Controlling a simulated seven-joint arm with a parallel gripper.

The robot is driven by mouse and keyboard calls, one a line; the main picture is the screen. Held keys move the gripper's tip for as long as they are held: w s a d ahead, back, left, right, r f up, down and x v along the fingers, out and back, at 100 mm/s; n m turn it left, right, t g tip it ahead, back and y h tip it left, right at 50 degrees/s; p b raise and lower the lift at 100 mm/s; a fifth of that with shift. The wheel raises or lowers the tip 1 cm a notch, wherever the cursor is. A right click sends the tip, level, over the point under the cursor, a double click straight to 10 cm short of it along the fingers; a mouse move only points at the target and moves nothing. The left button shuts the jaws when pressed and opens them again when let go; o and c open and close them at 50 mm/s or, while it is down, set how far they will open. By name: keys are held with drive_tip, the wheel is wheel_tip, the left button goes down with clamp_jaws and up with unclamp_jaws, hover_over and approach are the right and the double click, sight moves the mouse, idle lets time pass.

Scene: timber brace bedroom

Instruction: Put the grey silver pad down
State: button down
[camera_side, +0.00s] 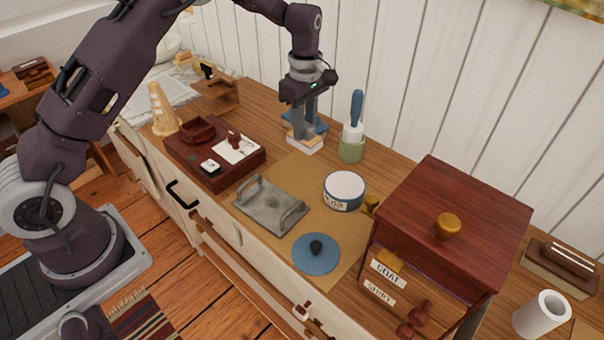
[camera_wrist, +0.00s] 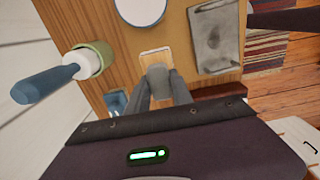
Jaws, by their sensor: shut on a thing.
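My gripper (camera_side: 304,116) points straight down over the back of the wooden top and is shut on a grey block with a pale, flat base, which I take as the grey silver pad (camera_side: 302,144). In the wrist view the grey silver pad (camera_wrist: 156,57) shows between my fingertips (camera_wrist: 159,88), its pale base sticking out past the block. The pad is upright, at or very close to the wooden surface; I cannot tell whether it touches. My fingers hide part of the block.
A blue item (camera_side: 319,125) lies right behind the pad. A green holder (camera_side: 351,150) with a blue-handled tool stands close right. A grey tray (camera_side: 270,206), white round tin (camera_side: 344,189) and blue lid (camera_side: 316,254) are in front. A dark red box (camera_side: 205,165) stands left.

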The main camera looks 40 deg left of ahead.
drive_tip(key=f, duration=1)
drive_tip(key=shift+w, duration=0.4)
drive_tip(key=shift+f, duration=0.1)
drive_tip(key=c, duration=1.1)
unclamp_jaws()
